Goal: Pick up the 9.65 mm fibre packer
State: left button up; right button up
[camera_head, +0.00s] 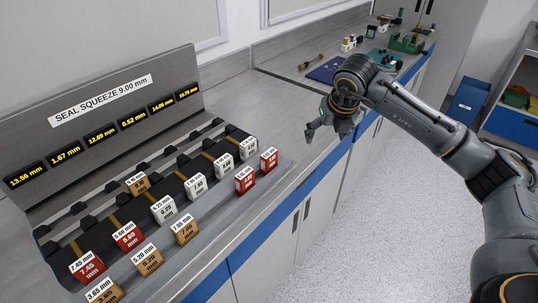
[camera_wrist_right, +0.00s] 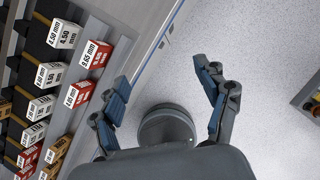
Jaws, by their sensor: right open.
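The 9.65 mm packer is a red block with a white label (camera_wrist_right: 97,53), read in the right wrist view. It stands left of my right gripper (camera_wrist_right: 162,76), clear of both fingers. In the head view it appears to be the red block (camera_head: 269,159) at the far end of the front row; its label is too small to read there. My right gripper (camera_head: 321,130) is open and empty beyond and to the right of that block, above the bench's front edge. My left gripper is not in view.
A second red block (camera_head: 245,181) stands close beside it, and a white block (camera_head: 248,148) behind it. Several white, red and tan blocks line the stepped rack. A display panel (camera_head: 100,115) rises behind.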

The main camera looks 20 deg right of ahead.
jog(key=shift+a, duration=0.1)
jog(key=c, duration=0.5)
jog(key=n+g+h+b, duration=0.2)
jog(key=n+h, duration=0.1)
jog(key=n, duration=2.3)
send_near(266, 155)
jog(key=shift+n, duration=0.3)
jog(key=p+x, duration=0.2)
jog(key=x, duration=0.3)
jog(key=shift+s, duration=0.1)
jog(key=p+x, duration=0.2)
jog(key=x, duration=0.3)
jog(key=shift+p, duration=0.4)
jog(key=shift+f, duration=0.15)
